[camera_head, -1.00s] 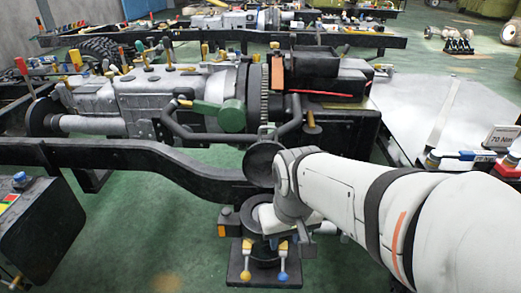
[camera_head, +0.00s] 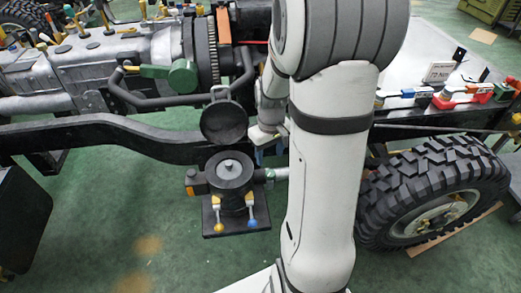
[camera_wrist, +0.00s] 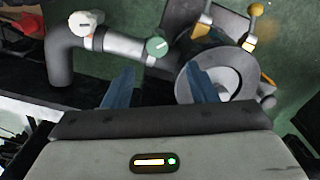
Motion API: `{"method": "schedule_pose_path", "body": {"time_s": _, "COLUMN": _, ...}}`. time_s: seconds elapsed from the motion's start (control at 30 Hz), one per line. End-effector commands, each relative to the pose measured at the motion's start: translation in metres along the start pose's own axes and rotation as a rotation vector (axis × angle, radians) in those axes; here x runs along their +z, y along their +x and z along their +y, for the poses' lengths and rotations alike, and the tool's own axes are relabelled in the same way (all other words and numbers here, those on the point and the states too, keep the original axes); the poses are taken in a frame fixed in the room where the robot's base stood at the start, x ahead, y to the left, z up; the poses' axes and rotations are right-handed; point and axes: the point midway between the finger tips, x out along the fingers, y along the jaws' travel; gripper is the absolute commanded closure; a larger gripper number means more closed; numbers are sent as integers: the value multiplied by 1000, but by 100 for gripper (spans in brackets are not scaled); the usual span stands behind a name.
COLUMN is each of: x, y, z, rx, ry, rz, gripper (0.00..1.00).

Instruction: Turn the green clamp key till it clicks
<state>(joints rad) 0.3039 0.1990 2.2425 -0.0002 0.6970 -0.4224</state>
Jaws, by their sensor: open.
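The green clamp key (camera_wrist: 157,46) is a small round green knob with a pale mark, on a silver pipe collar (camera_wrist: 124,46) in the wrist view. In the head view it shows as a small green spot (camera_head: 270,175) on the right side of the black round-topped unit (camera_head: 231,172). My gripper (camera_wrist: 160,90) is open, its two blue fingers apart with nothing between them. The key lies beyond the fingertips, between their directions, and apart from them. In the head view my gripper (camera_head: 268,152) is partly hidden behind my arm, just above the key.
A white knob (camera_wrist: 85,22) sits on the bent dark pipe (camera_wrist: 60,60). A raised round black lid (camera_head: 224,122) stands close left of my gripper. The chassis rail (camera_head: 110,132) runs behind. A large tyre (camera_head: 432,190) is at right. The green floor at front left is clear.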

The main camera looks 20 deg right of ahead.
Motion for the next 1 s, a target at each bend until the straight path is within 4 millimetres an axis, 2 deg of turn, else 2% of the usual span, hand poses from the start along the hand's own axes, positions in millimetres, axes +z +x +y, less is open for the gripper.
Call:
{"method": "schedule_pose_path", "body": {"time_s": 0.17, "x": -2, "y": 16, "z": 6, "rx": -3, "ry": -4, "rz": -6, "gripper": 48}}
{"method": "schedule_pose_path", "body": {"time_s": 0.4, "x": -1, "y": 56, "z": 4, "rx": -3, "ry": -5, "rz": -7, "gripper": 48}}
{"method": "schedule_pose_path", "body": {"time_s": 0.6, "x": -2, "y": 78, "z": 4, "rx": -2, "ry": -5, "rz": -5, "gripper": 48}}
{"method": "schedule_pose_path", "body": {"time_s": 0.93, "x": -2, "y": 82, "z": 4, "rx": -1, "ry": -6, "rz": -3, "gripper": 48}}
{"method": "schedule_pose_path", "body": {"time_s": 1.0, "x": -2, "y": 82, "z": 4, "rx": -1, "ry": -6, "rz": -3, "gripper": 52}}
